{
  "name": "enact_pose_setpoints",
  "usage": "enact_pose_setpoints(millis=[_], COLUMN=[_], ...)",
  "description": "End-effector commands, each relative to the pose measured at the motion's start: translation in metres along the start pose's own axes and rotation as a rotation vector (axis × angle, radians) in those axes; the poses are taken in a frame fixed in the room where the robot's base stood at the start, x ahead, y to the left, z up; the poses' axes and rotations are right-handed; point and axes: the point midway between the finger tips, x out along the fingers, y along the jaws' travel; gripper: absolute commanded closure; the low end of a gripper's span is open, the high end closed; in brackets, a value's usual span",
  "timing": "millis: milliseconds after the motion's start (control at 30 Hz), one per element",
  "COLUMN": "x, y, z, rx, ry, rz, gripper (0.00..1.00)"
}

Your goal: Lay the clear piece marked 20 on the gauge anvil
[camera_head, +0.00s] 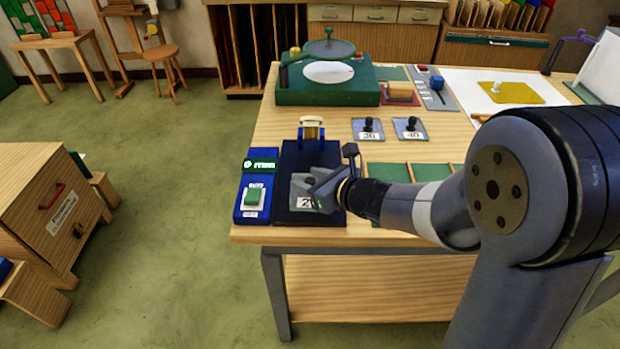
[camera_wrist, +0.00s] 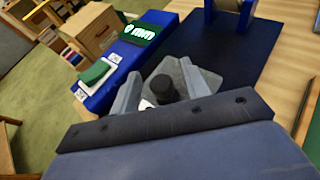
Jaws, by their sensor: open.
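The clear piece marked 20 (camera_head: 298,188) looks grey and lies at the near end of the gauge's dark blue plate (camera_head: 294,155). Its label shows a 2, with the second digit partly covered. My gripper (camera_head: 321,188) is open and low over this piece. In the wrist view the piece (camera_wrist: 173,68) and its black knob (camera_wrist: 162,88) show between the spread fingers of my gripper (camera_wrist: 160,76). I cannot tell whether a finger touches the knob. The gauge's brass and white post (camera_head: 311,128) stands at the plate's far end. I cannot make out a separate anvil under it.
A blue gauge readout (camera_head: 254,171) with a green button (camera_head: 254,196) stands left of the plate. Pieces marked 30 (camera_head: 368,130) and 40 (camera_head: 410,128) lie beyond, to the right. A green-lined tray (camera_head: 390,172) is right of the plate. A green machine (camera_head: 330,88) stands farther back.

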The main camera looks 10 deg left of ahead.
Motion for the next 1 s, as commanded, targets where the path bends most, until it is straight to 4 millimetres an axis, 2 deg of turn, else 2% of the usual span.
enact_pose_setpoints(millis=[400, 533, 700, 1000], x=[-0.081, -0.101, -0.114, -0.116], y=[-0.002, -0.001, -0.001, 0.0], z=[0.001, 0.0, 0.0, -0.001], rx=[0.0, 0.0, 0.001, 0.0], ry=[-0.002, -0.001, -0.001, 0.0], rz=[-0.007, -0.006, -0.003, -0.001], gripper=[0.56, 0.56, 0.56, 0.56])
